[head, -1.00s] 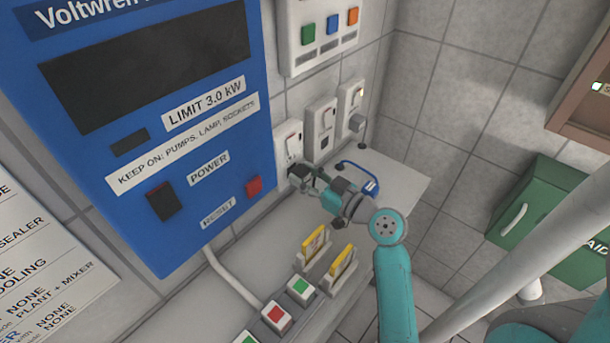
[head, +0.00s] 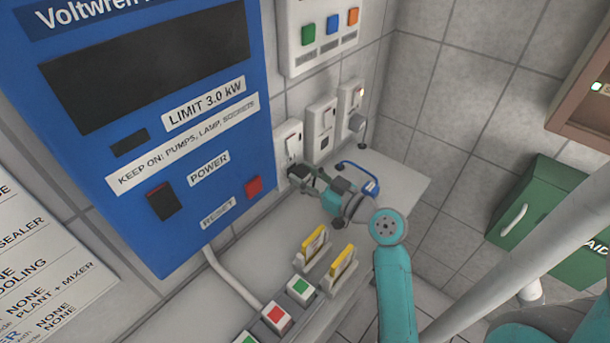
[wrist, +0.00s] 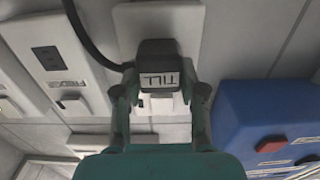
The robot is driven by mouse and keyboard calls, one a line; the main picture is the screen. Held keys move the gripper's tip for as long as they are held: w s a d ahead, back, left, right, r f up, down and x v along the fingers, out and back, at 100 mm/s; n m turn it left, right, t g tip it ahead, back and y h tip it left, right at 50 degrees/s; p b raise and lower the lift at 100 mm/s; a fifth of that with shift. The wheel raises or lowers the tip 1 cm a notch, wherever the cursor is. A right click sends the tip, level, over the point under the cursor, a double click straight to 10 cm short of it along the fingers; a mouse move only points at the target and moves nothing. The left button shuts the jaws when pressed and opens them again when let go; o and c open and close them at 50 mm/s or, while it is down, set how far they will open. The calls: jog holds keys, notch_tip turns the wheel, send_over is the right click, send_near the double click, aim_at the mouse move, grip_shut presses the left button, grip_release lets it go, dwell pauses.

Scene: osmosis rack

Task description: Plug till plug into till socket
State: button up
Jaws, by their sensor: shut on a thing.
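The till plug is a dark block with a white TILL label, upside down in the wrist view (wrist: 160,70). My gripper (wrist: 160,95) is shut on it, one finger on each side. A dark cable runs off from the plug to the upper left there. The plug is in front of a white socket plate (wrist: 190,25), which I take as the till socket. In the head view the dark plug (head: 298,172) is at the lower part of the nearest socket (head: 289,143), beside the blue panel. I cannot tell whether its pins are inside.
Two more white sockets (head: 321,130) (head: 351,105) line the wall to the right, the far one with a grey plug. A blue handle-like item (head: 362,178) lies on the ledge behind my gripper. Yellow cards in holders (head: 314,241) and buttons (head: 301,288) stand nearer.

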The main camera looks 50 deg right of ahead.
jog(key=shift+w, duration=0.55)
dwell(0.4)
jog(key=o, duration=1.1)
jog(key=shift+o, duration=0.2)
jog(key=s, duration=1.2)
jog(key=shift+d, duration=0.2)
